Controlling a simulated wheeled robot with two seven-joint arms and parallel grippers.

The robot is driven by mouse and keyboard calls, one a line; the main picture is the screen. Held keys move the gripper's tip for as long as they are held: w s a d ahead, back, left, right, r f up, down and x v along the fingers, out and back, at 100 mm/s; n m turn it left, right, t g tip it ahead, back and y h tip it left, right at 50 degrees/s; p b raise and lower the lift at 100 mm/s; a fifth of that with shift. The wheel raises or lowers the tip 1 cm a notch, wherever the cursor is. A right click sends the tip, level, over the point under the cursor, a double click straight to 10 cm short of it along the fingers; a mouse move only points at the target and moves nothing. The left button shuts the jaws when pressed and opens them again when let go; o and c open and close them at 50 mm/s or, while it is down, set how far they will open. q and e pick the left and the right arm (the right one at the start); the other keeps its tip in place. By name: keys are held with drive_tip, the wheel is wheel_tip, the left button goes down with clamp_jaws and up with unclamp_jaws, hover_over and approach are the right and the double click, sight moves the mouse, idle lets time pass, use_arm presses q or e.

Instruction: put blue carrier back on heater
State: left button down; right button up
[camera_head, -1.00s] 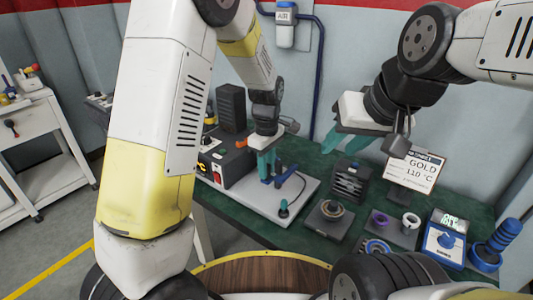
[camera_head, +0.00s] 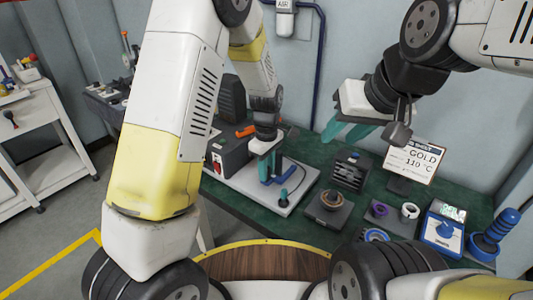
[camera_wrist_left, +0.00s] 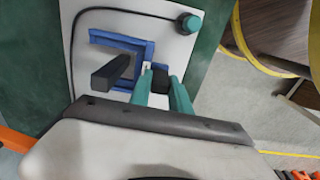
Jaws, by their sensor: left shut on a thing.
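The blue carrier (camera_wrist_left: 148,48) shows as a blue frame over the pale heater plate (camera_wrist_left: 170,47) in the left wrist view. My left gripper (camera_wrist_left: 162,90) is shut on a dark block-like part there, which looks like the carrier's handle. In the head view the left gripper (camera_head: 266,160) points down over the plate (camera_head: 240,186), with blue parts at its fingertips. Whether the carrier touches the plate is hidden. My right gripper (camera_head: 348,132) hangs above the back of the bench, fingers apart and empty.
A dark control box (camera_head: 228,155) with a red switch stands left of the plate. A teal-green knob (camera_head: 284,194) on a cable sits near its front corner.

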use_arm(q)
drive_tip(key=shift+f, duration=0.55)
drive_tip(key=shift+f, duration=0.6)
idle(0.4)
drive_tip(key=c, duration=1.1)
unclamp_jaws()
drive_tip(key=shift+r, duration=5.5)
